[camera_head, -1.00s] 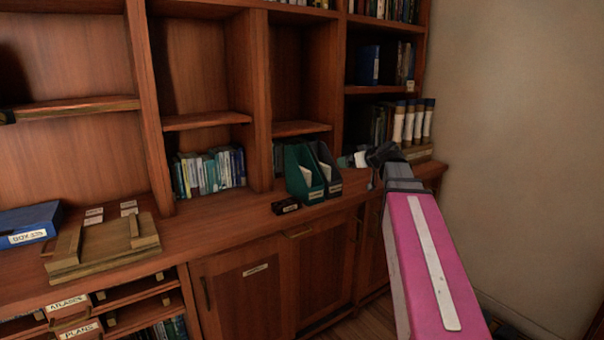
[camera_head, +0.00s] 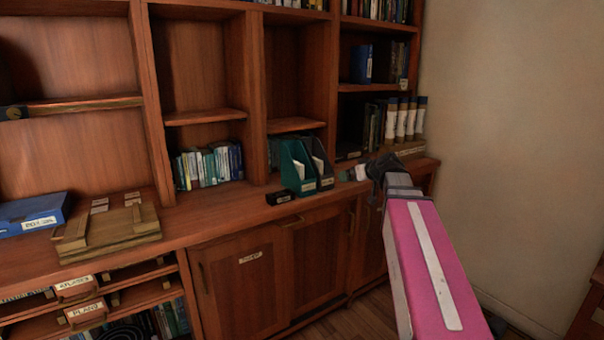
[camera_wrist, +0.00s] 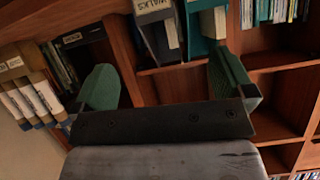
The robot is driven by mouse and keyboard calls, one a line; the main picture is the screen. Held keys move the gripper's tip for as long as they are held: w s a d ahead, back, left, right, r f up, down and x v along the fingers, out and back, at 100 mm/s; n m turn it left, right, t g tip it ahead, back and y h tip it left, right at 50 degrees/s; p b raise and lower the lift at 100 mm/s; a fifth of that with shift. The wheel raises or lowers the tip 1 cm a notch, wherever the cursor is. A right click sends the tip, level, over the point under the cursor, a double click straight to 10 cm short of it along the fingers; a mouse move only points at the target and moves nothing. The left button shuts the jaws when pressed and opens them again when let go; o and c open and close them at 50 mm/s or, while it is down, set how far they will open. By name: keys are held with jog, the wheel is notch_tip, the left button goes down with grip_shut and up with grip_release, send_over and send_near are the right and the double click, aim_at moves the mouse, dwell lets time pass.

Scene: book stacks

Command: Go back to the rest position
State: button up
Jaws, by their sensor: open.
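My gripper (camera_head: 360,172) is at the end of my pink arm, in front of the shelves and to the right of the file holders in the head view. In the wrist view my gripper (camera_wrist: 165,82) shows two green-padded fingers spread wide apart. Nothing is held between them. The far side of the gripper is hidden by my arm in the head view.
A green file holder (camera_head: 298,167) and a dark one (camera_head: 320,163) stand on the counter. A small black box (camera_head: 279,197) sits before them. White rolls (camera_head: 401,120) stand at the right. A blue box (camera_head: 32,214) and wooden stand (camera_head: 108,233) are left. A wall is right.

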jog(key=s+f+m+g+h, duration=0.2)
jog(key=s+f, duration=0.5)
jog(key=f, duration=0.5)
jog(key=s+f+m+g+h, duration=0.2)
jog(key=s+f+g, duration=0.3)
jog(key=s+f, duration=0.3)
jog(key=s+f+m+g+h, duration=0.2)
jog(key=s+f, duration=0.5)
jog(key=f, duration=0.8)
jog(key=shift+s+f+g+h, duration=0.25)
jog(key=shift+f+g+h, duration=0.2)
jog(key=shift+g, duration=0.25)
